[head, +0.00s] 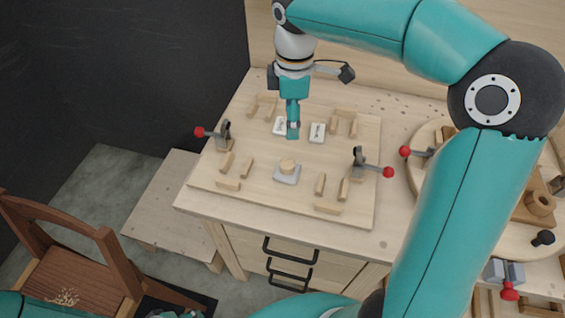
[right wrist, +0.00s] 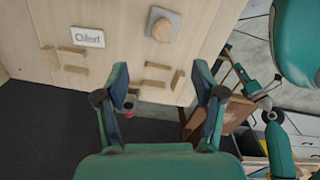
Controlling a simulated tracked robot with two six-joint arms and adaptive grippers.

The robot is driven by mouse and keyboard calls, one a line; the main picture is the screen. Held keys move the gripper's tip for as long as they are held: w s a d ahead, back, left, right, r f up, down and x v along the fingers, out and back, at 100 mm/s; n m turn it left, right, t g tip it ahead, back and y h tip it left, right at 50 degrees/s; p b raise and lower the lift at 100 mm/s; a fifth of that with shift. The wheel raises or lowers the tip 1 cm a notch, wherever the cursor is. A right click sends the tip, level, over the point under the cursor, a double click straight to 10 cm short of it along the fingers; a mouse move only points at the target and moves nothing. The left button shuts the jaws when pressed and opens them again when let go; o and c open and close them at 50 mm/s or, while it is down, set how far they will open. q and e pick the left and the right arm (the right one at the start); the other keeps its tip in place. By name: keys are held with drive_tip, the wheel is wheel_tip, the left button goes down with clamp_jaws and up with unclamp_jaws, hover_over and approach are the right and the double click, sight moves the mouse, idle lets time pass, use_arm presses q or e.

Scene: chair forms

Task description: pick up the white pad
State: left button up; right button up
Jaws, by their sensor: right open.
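One white pad (right wrist: 88,37) also shows at upper left in the right wrist view. My right gripper is open and empty in the wrist view (right wrist: 161,70), its fingers wide apart and clear of that pad. A teal gripper part of mine (right wrist: 238,78) shows small at right there; its jaw state is unclear.
A grey plate with a round wooden knob (head: 288,168) sits mid-board. Small wooden blocks (head: 320,184) surround the places. Toggle clamps with red knobs (head: 388,172) stand at both sides. A round wooden fixture (head: 418,172) is at right, a chair (head: 70,260) at lower left.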

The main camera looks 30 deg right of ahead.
approach(286, 162)
drive_tip(key=f, duration=0.2)
drive_tip(key=d+f, duration=0.1)
drive_tip(key=f, duration=0.2)
drive_tip(key=shift+w+f, duration=0.15)
drive_tip(key=f, duration=0.2)
drive_tip(key=a+f+p, duration=0.1)
drive_tip(key=f, duration=0.1)
drive_tip(key=shift+s+f, duration=0.2)
drive_tip(key=shift+f, duration=0.45)
drive_tip(key=shift+c, duration=0.2)
drive_tip(key=shift+r, duration=0.1)
drive_tip(key=c, duration=1.2)
wheel_tip(286, 162, up, 20)
